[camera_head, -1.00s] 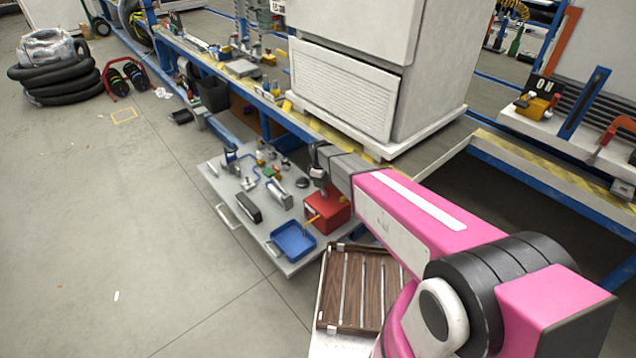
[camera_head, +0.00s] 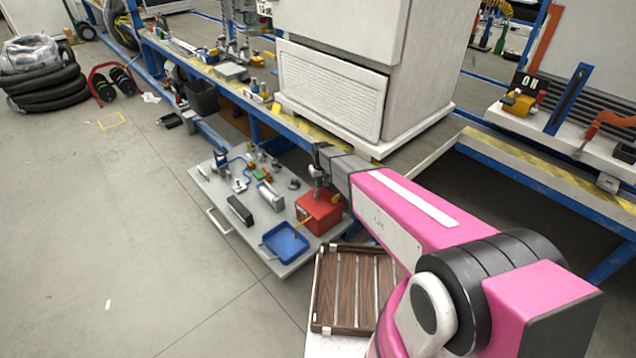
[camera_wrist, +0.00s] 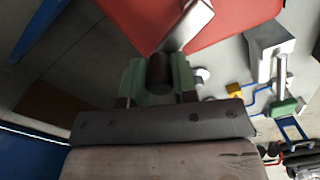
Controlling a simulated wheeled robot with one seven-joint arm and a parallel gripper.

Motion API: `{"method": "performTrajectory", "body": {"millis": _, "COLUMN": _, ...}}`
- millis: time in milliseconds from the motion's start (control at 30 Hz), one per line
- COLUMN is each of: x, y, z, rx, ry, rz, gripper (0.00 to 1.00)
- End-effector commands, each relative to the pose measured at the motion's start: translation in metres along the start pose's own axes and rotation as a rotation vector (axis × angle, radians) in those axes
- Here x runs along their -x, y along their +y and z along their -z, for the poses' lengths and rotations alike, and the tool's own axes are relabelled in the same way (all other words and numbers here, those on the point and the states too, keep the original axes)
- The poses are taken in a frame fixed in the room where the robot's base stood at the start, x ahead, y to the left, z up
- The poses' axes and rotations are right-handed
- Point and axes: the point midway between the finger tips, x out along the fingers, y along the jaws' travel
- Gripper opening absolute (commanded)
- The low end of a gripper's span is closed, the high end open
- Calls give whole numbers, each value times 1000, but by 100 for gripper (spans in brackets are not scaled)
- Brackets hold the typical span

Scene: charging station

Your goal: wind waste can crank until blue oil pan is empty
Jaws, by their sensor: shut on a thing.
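The red waste can (camera_head: 319,214) stands on a grey board, and its red top also shows in the wrist view (camera_wrist: 235,28). Its crank is a metal arm (camera_wrist: 187,25) with a dark round knob (camera_wrist: 158,68). My gripper (camera_head: 317,190) is above the can; in the wrist view its green-padded fingers (camera_wrist: 158,78) are shut on the crank knob. The blue oil pan (camera_head: 286,243) sits in front of the can at left, near the board's front edge. I cannot tell how much oil is in it. An orange-yellow spout (camera_head: 300,228) shows between can and pan.
The grey board (camera_head: 222,205) also holds a black block (camera_head: 240,211), a grey cylinder part (camera_head: 270,196) and several small parts. A wooden slatted crate (camera_head: 345,290) stands close at front right. A blue-framed bench (camera_head: 270,118) runs behind.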

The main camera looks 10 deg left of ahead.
Motion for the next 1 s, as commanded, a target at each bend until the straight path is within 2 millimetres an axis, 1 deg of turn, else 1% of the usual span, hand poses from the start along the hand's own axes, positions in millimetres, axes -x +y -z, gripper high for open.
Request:
{"method": "performTrajectory", "body": {"millis": 200, "x": 1, "y": 5, "z": -6, "rx": -133, "ry": 1, "rz": 0, "gripper": 3}}
{"method": "performTrajectory", "body": {"millis": 400, "x": 1, "y": 7, "z": -9, "rx": -203, "ry": 2, "rz": 0, "gripper": 3}}
{"method": "performTrajectory", "body": {"millis": 600, "x": 1, "y": 8, "z": -10, "rx": -232, "ry": 2, "rz": 0, "gripper": 3}}
{"method": "performTrajectory", "body": {"millis": 967, "x": 1, "y": 8, "z": -10, "rx": -234, "ry": 2, "rz": -1, "gripper": 3}}
{"method": "performTrajectory", "body": {"millis": 1000, "x": 1, "y": 8, "z": -10, "rx": -234, "ry": 2, "rz": -1, "gripper": 30}}
